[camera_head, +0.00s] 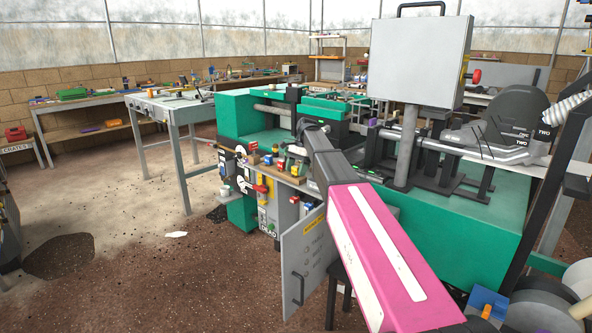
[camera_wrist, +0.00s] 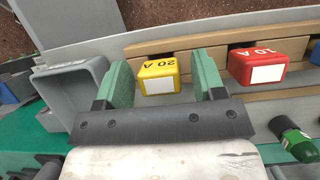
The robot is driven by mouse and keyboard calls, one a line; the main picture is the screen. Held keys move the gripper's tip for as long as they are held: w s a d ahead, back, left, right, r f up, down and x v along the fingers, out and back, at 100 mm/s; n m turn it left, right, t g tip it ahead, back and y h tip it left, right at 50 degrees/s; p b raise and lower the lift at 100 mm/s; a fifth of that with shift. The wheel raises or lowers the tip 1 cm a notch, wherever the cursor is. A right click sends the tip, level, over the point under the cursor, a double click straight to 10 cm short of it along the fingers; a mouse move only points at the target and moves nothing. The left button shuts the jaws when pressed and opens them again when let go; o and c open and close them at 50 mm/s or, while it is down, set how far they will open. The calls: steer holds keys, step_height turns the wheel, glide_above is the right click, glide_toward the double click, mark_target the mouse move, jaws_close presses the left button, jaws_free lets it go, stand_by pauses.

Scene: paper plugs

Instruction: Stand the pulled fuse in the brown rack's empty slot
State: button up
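A yellow fuse (camera_wrist: 158,76) marked 20 A sits between the green fingers of my gripper (camera_wrist: 165,82) in the wrist view. The fingers are open, with a clear gap on the fuse's right and a narrower one on its left. The brown rack (camera_wrist: 275,95) runs behind and beside them, with dark recesses along its far rail. I cannot tell whether the yellow fuse is seated in a slot. A red fuse (camera_wrist: 256,63) marked 10 A stands in the rack to the right. In the head view, my arm partly hides the rack (camera_head: 290,176).
A grey open box (camera_wrist: 72,92) lies left of my gripper. A green-topped cylinder (camera_wrist: 293,137) stands near the right finger's side, and a blue fuse (camera_wrist: 315,52) is at the right edge. In the head view, an open grey panel door (camera_head: 308,262) hangs below my arm.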

steer(key=v, duration=1.2)
steer(key=shift+r, duration=0.15)
steer(key=shift+c, duration=0.3)
stand_by(0.8)
